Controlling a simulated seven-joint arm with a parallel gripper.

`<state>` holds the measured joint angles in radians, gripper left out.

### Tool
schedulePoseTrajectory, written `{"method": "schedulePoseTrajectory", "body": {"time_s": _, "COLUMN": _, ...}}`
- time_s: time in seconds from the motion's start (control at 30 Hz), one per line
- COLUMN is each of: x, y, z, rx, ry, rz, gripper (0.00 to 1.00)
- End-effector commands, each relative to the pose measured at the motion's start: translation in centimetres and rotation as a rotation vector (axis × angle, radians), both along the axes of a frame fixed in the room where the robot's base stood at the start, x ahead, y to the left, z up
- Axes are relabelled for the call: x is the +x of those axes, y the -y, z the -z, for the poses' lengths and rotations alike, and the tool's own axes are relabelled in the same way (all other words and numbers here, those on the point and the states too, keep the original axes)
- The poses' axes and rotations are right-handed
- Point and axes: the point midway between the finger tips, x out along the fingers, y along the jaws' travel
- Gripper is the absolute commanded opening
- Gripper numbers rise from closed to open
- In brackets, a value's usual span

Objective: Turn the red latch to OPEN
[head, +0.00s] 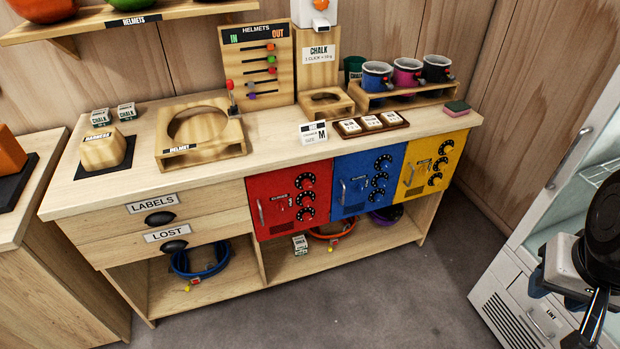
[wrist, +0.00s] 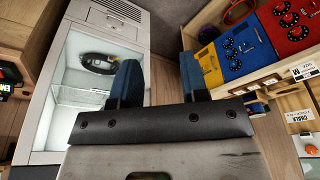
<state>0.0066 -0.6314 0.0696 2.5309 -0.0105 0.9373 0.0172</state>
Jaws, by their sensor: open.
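The red door (head: 270,187) is on the left of three coloured doors under the counter. The red door also shows at the upper right of the wrist view (wrist: 272,16). My gripper (head: 541,268) is at the far right of the head view, well away from the red door. Its two blue fingers stand apart with nothing between them in the wrist view (wrist: 158,80).
A blue door (head: 345,203) and a yellow door (head: 415,185) adjoin the red one. A white glass-fronted cabinet (head: 562,195) stands at the right, near my gripper. The counter (head: 290,135) carries wooden stands and cups. The grey floor (head: 400,295) before the doors is clear.

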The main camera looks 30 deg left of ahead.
Motion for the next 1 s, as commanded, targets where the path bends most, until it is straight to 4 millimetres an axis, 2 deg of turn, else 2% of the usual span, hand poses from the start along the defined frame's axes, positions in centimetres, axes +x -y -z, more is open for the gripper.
{"method": "schedulePoseTrajectory", "body": {"time_s": 0.17, "x": 1.5, "y": -0.5, "z": 0.2, "rx": 0.000, "ry": 0.020, "rz": -0.015, "gripper": 0.35}}
{"method": "schedulePoseTrajectory", "body": {"time_s": 0.27, "x": 3.2, "y": -1.0, "z": 0.6, "rx": 0.001, "ry": 0.043, "rz": -0.032, "gripper": 0.35}}
{"method": "schedulePoseTrajectory", "body": {"time_s": 0.57, "x": 10.9, "y": -4.2, "z": 2.1, "rx": 0.010, "ry": 0.164, "rz": -0.107, "gripper": 0.35}}
{"method": "schedulePoseTrajectory", "body": {"time_s": 1.0, "x": 21.7, "y": -11.5, "z": 6.0, "rx": 0.042, "ry": 0.356, "rz": -0.224, "gripper": 0.35}}
